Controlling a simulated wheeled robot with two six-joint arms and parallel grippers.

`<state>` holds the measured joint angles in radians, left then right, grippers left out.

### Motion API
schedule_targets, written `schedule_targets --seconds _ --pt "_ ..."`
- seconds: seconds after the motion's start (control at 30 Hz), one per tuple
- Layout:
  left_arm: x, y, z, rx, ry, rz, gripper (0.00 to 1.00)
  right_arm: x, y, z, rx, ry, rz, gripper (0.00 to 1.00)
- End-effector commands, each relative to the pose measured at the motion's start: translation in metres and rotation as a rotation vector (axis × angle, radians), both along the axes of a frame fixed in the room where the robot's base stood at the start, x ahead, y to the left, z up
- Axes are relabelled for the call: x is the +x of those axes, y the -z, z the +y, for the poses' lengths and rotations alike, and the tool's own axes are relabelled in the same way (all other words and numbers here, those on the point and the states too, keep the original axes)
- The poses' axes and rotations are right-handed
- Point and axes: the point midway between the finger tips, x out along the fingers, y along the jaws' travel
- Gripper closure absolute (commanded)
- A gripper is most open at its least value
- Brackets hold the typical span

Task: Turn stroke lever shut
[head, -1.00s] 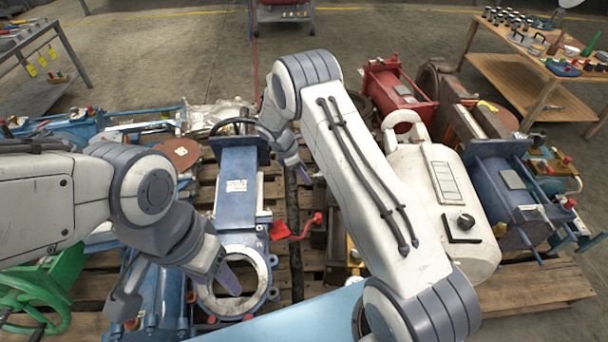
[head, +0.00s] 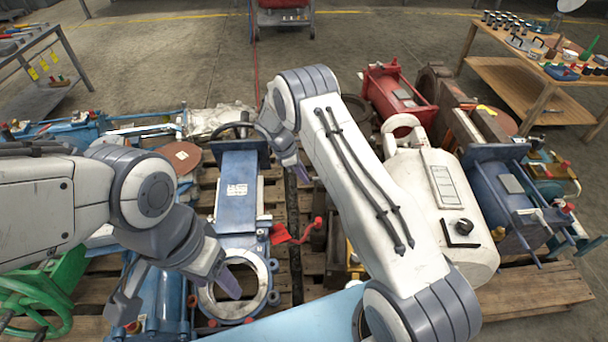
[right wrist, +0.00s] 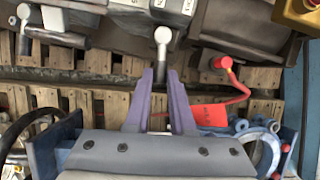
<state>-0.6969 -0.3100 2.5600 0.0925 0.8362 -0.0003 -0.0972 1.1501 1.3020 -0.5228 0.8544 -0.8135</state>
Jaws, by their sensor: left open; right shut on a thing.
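In the right wrist view a dark lever with a pale round knob (right wrist: 162,36) runs down between the fingers of my right gripper (right wrist: 160,78), which is shut on it near the fingertips. My left gripper (head: 178,296) is open and empty beside the ring.
Wooden pallets (head: 540,300) carry crowded machine parts. A white tank (head: 425,200) stands right of my right arm, with a red motor (head: 400,95) behind it. A green handwheel (head: 30,300) is at lower left. A workbench (head: 520,85) stands at back right.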

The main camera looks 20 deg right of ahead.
Motion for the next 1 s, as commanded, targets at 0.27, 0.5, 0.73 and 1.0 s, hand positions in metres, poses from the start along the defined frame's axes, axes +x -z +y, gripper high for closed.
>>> schedule_targets --seconds 0.27,0.5,0.73,1.0 --pt "0.0 0.0 0.0 0.0 0.0 0.0 0.4 0.014 0.002 -0.005 0.001 0.247 -0.002 1.0" --pt "0.0 0.017 0.0 0.0 0.0 0.0 0.4 0.025 0.004 -0.012 0.001 0.455 -0.002 1.0" --pt "0.0 0.036 0.0 0.0 0.0 0.0 0.4 0.031 0.004 -0.019 0.001 0.609 -0.002 1.0" --pt "0.0 0.049 0.0 0.0 0.0 0.0 0.4 0.034 0.002 -0.023 0.001 0.71 -0.001 1.0"
